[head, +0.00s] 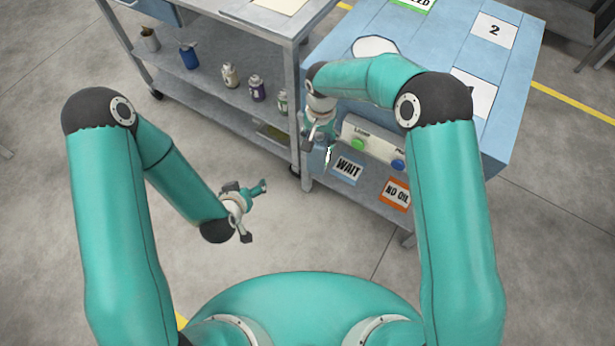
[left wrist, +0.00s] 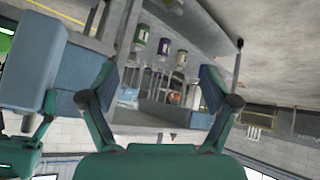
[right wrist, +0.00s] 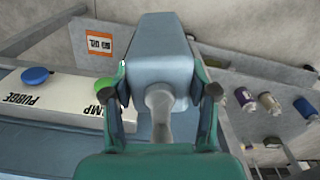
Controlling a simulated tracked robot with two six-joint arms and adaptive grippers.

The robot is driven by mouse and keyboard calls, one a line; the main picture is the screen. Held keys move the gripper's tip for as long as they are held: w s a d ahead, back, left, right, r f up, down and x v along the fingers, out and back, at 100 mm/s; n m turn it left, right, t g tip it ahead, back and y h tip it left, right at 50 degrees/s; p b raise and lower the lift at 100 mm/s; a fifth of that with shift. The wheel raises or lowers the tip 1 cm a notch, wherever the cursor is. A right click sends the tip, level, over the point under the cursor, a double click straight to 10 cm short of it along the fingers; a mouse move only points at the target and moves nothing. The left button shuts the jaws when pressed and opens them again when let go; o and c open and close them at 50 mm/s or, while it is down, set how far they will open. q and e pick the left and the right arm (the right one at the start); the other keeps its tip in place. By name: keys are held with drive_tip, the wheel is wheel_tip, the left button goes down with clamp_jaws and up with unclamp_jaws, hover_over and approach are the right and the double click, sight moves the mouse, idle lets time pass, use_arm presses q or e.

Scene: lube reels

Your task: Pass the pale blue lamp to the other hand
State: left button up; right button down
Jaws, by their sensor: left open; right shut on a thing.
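The pale blue lamp (right wrist: 165,50) has a blocky head and a narrower grey stem. My right gripper (right wrist: 160,95) is shut on the stem, and the head sticks out beyond the fingers. In the head view the lamp (head: 318,160) shows small below my right gripper (head: 322,132), partly hidden by it. In the left wrist view the lamp (left wrist: 28,62) is large at the left edge, outside the fingers. My left gripper (head: 254,212) is open and empty, to the left of the lamp and apart from it; its fingers (left wrist: 160,90) frame only background.
A grey shelf cart (head: 215,85) with several cans and bottles stands behind. A blue bench (head: 420,50) carries a control panel (head: 375,147) with green and blue buttons and signs, close beside my right gripper. Open floor (head: 300,230) lies between my arms.

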use_arm(q)
drive_tip(key=w+d+r+m+t, duration=0.1)
drive_tip(key=w+d+r+t, duration=0.2)
drive_tip(key=d+r, duration=0.1)
drive_tip(key=m+t+h, duration=0.1)
drive_tip(key=m+h, duration=0.1)
drive_tip(key=m, duration=0.2)
approach(313, 159)
drive_tip(key=shift+h, duration=0.3)
drive_tip(key=x, duration=1.2)
drive_tip(key=shift+w+f, duration=0.1)
drive_tip(key=shift+w, duration=0.3)
